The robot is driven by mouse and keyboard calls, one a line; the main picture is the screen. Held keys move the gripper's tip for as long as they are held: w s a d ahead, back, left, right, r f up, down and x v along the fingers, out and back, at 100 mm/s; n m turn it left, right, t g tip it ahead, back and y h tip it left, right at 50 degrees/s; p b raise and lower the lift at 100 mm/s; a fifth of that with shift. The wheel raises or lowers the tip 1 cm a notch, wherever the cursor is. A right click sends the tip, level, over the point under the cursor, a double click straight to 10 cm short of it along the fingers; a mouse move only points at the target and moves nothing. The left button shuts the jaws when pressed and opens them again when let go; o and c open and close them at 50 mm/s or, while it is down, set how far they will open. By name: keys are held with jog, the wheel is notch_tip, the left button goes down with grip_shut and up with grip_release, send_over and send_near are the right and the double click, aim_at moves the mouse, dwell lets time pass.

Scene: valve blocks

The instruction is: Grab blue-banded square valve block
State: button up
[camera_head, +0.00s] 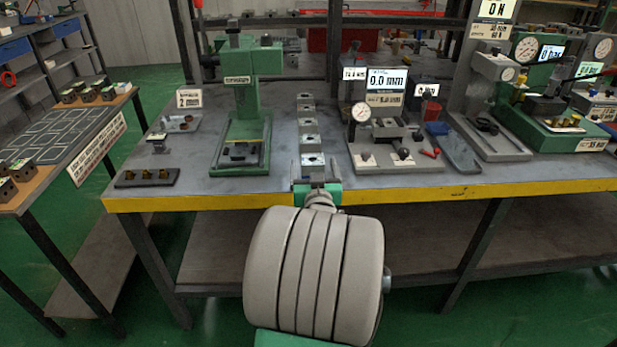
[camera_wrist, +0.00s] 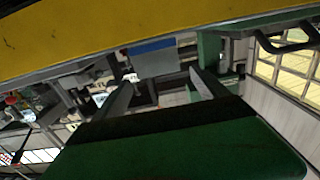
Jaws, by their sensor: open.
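Several small metallic blocks (camera_head: 309,140) stand in a row running back across the middle of the workbench. Several dark blocks with light tops (camera_head: 88,95) stand on the left table, and a few more (camera_head: 14,180) at its near end. My gripper (camera_head: 318,188) is at the bench's front edge, by the near end of the row. In the wrist view my gripper (camera_wrist: 162,90) has its fingers apart with nothing between them.
The workbench's yellow front edge (camera_head: 440,194) is close to my gripper and also crosses the wrist view (camera_wrist: 90,40). A green press (camera_head: 242,110) stands left of the row, a dial gauge stand (camera_head: 362,118) right of it. The left table (camera_head: 95,115) stands apart.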

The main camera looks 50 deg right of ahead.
aim_at(312, 156)
jog(key=x, duration=0.5)
jog(key=f+x, duration=0.1)
jog(key=x, duration=0.2)
jog(key=shift+c, duration=0.3)
grip_shut()
jog(key=shift+r, duration=0.15)
dwell(0.4)
